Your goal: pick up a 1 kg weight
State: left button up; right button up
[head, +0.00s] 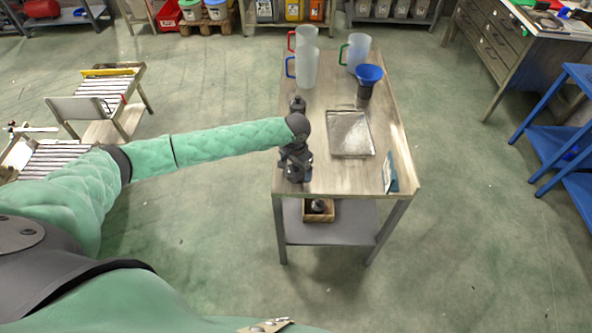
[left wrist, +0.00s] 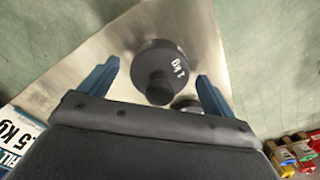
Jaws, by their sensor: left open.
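A dark round weight (left wrist: 166,62) with a knob and white lettering that reads 1 KG shows in the left wrist view. It stands on a bare grey surface. My left gripper (left wrist: 158,74) is open, with its two blue fingers on either side of the weight in that view; I see no contact. A second dark round piece (left wrist: 186,103) is partly hidden behind the gripper body. In the head view my left gripper (head: 296,168) is over the left front part of the table (head: 345,186). The weight cannot be told apart from the dark gripper there. My right gripper is out of view.
A metal tray (head: 350,134) lies right of my left gripper. Several translucent jugs (head: 307,68) and a blue funnel (head: 369,73) stand behind. A wooden box (head: 318,210) with a dark object sits on the lower shelf.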

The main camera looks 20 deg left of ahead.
pick_arm(q)
jog(key=c, duration=1.7)
jog(key=shift+w, duration=0.1)
jog(key=shift+c, duration=0.8)
jog(key=shift+r, duration=0.1)
